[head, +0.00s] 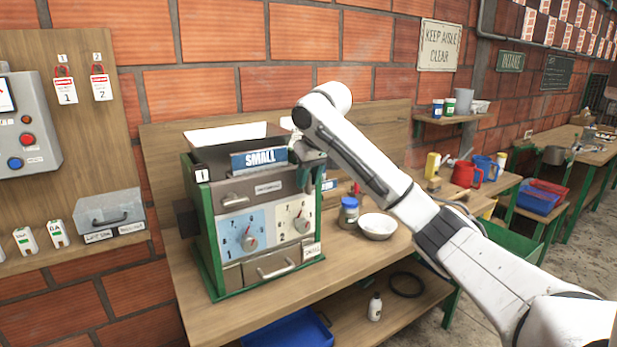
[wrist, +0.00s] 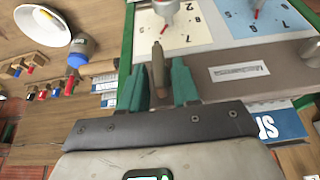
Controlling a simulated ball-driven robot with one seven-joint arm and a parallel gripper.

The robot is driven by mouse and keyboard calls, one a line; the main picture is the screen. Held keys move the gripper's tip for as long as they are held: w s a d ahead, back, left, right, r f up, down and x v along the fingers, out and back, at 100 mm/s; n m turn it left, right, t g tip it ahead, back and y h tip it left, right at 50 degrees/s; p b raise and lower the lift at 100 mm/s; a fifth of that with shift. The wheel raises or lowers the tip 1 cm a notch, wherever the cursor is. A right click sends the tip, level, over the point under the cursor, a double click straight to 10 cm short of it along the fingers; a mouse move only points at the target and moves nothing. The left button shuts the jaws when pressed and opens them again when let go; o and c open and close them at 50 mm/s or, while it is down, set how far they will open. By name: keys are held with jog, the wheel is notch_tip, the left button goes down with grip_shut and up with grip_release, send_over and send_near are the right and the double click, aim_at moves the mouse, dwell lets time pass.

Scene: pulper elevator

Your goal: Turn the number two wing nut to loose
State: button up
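The green-framed machine (head: 226,268) stands on the bench with a "SMALL" sign, a "1" tag and two dials, blue (head: 248,241) and cream (head: 301,225). My gripper (head: 308,160) is at its upper right front corner; the arm and gripper cover that corner. In the wrist view my gripper (wrist: 160,88) has its two green fingers apart, one on each side of a narrow brown upright piece (wrist: 158,70). It may be a wing nut, but I cannot be sure. Slim gaps seem to show beside it. No number two mark is readable there.
A blue-lidded jar (head: 349,213) and a white bowl (head: 377,226) stand right of the machine. A grey handle (head: 235,200) sticks out of its front left. A grey metal box (head: 110,211) is on the left wall shelf. The bench front is clear.

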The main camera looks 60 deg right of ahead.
grip_shut()
